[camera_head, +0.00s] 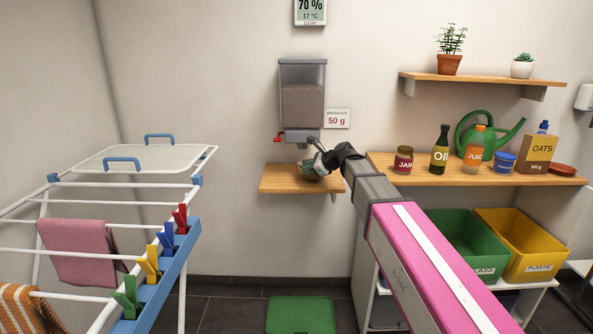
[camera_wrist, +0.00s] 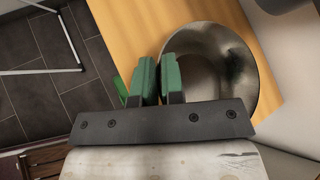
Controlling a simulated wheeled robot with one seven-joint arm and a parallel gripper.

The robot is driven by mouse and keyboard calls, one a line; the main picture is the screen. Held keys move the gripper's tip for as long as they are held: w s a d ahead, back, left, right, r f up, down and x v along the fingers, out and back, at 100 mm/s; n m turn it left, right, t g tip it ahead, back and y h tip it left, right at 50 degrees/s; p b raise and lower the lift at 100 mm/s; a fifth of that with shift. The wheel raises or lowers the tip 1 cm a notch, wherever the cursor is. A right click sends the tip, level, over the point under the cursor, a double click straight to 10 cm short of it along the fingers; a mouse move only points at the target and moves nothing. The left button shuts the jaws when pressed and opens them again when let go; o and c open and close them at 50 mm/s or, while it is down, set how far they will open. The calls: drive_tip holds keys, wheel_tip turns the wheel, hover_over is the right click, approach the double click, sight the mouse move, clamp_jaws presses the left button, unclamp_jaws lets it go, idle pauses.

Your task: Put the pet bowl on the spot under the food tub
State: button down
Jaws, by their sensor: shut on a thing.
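The food tub (camera_head: 303,92) is a clear wall-mounted dispenser, partly filled with brown food, with a grey base and a red lever. Below it is a small wooden shelf (camera_head: 278,182), also seen in the wrist view (camera_wrist: 267,100). The pet bowl (camera_head: 310,172) is at this shelf, under the tub's base. In the wrist view the round metal bowl (camera_wrist: 235,62) is over the wood, partly hidden by the fingers. My gripper (camera_head: 318,168) is shut on the bowl's rim, with green fingertips (camera_wrist: 160,75) on either side of the wall. I cannot tell whether the bowl touches the shelf.
A label reading 50 g (camera_head: 337,119) is on the wall beside the tub. A right-hand shelf (camera_head: 480,179) holds jars, bottles and a watering can. A drying rack (camera_head: 130,200) stands at left. A green mat (camera_head: 299,315) lies on the floor.

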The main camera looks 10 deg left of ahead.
drive_tip(key=shift+w+a, duration=0.35)
drive_tip(key=shift+a, duration=0.5)
drive_tip(key=a, duration=0.1)
drive_tip(key=w+a, duration=0.1)
drive_tip(key=a, duration=0.1)
drive_tip(key=shift+w+a+f, duration=0.15)
drive_tip(key=shift+a+f, duration=0.25)
drive_tip(key=shift+f, duration=0.35)
drive_tip(key=c, duration=1.2)
unclamp_jaws()
drive_tip(key=shift+d, duration=0.1)
drive_tip(key=v, duration=1.2)
